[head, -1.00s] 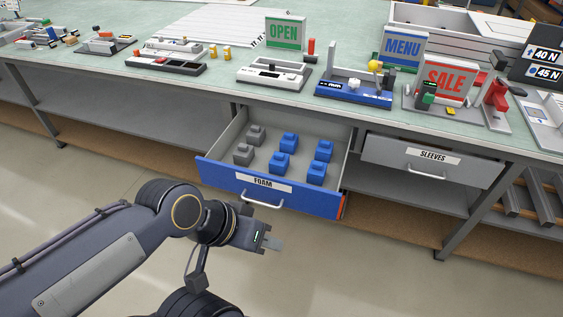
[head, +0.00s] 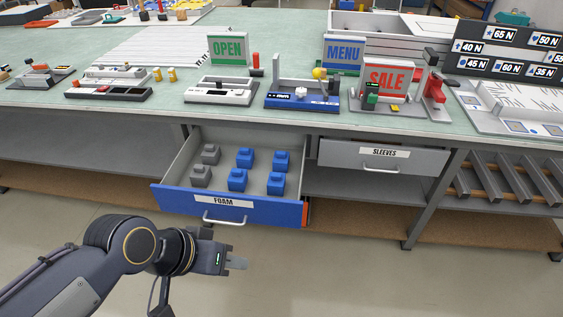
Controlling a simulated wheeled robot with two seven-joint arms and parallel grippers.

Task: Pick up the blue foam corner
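Several blue foam corners, one of them the blue foam corner (head: 237,179), sit in the open FOAM drawer (head: 222,206) under the table. Two grey foam corners (head: 201,176) stand at the drawer's left side. My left gripper (head: 238,263) is in front of and below the drawer, apart from it and from the foam. Its fingers point right and look close together; I cannot tell whether they are open or shut. No foam piece shows at its fingertips. My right gripper is not in view.
The table edge (head: 350,132) overhangs the drawer's back. A SLEEVES drawer (head: 379,167) to the right looks nearly closed. Fixtures and signs OPEN (head: 228,48), MENU (head: 343,54) and SALE (head: 387,80) stand on the table. Floor right of my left gripper is clear.

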